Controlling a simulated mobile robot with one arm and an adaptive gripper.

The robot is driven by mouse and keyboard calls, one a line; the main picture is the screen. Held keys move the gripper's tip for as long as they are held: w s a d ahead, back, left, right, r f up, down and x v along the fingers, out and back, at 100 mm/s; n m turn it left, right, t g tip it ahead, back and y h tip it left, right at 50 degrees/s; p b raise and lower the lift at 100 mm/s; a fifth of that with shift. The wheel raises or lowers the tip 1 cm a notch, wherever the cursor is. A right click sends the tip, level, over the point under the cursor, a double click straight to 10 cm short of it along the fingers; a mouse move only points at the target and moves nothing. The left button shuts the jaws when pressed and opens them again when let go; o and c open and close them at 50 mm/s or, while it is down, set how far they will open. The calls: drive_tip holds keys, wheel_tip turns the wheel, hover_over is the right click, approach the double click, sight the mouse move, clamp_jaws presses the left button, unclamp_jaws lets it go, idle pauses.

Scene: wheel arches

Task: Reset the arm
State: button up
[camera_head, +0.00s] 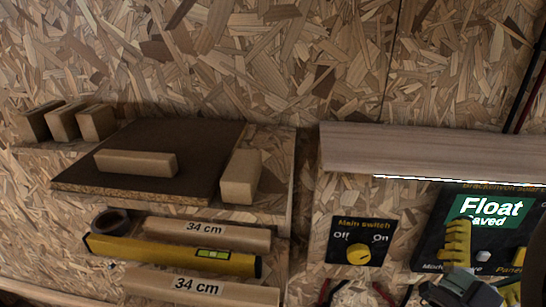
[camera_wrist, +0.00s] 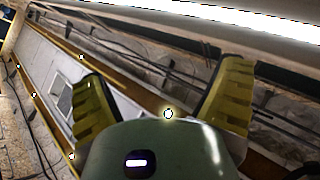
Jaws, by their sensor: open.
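My gripper (camera_wrist: 165,90) shows in the wrist view with its two yellow ribbed fingers spread wide apart and nothing between them. In the head view a yellow finger of my gripper (camera_head: 457,242) is at the lower right, in front of a black control panel (camera_head: 430,262) whose display (camera_head: 488,211) reads "Float Saved". The finger covers part of the panel's lower controls. I cannot tell whether it touches the panel. Left of it, the main switch (camera_head: 358,253) has a yellow knob between "Off" and "On".
A dark board (camera_head: 100,178) with a wooden block (camera_head: 135,163) on it lies at the left. Several more blocks stand around it. A yellow spirit level (camera_head: 170,256) lies between two strips marked "34 cm". A wooden ledge (camera_head: 430,152) with a light strip runs above the panel.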

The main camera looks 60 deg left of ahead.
drive_tip(key=shift+d+r+h, duration=0.3)
drive_tip(key=shift+r+h, duration=0.1)
drive_tip(key=shift+r, duration=0.3)
